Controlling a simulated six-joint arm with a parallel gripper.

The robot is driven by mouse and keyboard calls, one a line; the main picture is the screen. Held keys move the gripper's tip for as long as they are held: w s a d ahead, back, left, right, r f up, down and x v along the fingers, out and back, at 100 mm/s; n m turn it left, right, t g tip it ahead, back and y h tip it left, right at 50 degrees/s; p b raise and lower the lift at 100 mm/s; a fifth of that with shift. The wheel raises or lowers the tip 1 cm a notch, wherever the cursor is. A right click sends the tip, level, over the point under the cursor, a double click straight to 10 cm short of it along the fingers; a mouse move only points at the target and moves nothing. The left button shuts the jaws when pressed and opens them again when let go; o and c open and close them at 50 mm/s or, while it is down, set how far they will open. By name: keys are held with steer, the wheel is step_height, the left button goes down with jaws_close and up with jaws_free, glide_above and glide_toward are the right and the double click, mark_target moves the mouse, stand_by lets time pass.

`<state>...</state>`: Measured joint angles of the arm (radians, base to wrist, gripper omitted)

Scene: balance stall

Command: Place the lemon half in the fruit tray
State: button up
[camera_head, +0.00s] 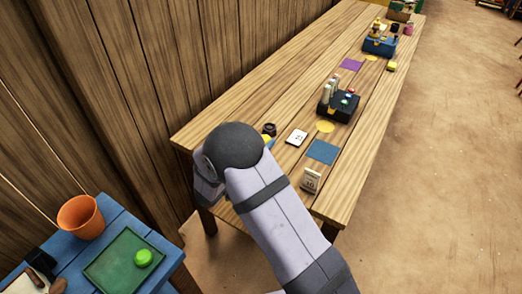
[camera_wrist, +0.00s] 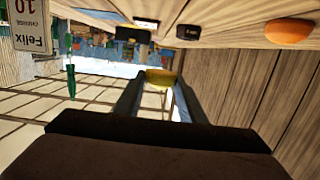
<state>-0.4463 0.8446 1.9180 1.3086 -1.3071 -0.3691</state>
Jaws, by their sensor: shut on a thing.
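My gripper (camera_wrist: 158,88) is shut on a yellow piece, the lemon half (camera_wrist: 160,76), held between its fingertips. In the head view my round grey wrist hides most of the gripper. A small yellow patch, apparently the lemon half (camera_head: 266,139), shows just past it, over the near end of the long wooden table (camera_head: 222,118). I cannot tell its height above the table. A flat green tray (camera_head: 108,264) lies on the blue table at lower left, with a round green fruit (camera_head: 143,258) on it. The green tray is well apart from my gripper.
An orange bucket (camera_head: 80,216) stands behind the green tray. On the wooden table are a dark cup (camera_head: 269,129), a white card (camera_head: 297,137), a number stand (camera_head: 311,180), a blue mat (camera_head: 322,152) and a black box (camera_head: 340,106). An orange round thing (camera_wrist: 289,33) shows in the wrist view.

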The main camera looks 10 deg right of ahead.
steer(key=shift+r, duration=0.3)
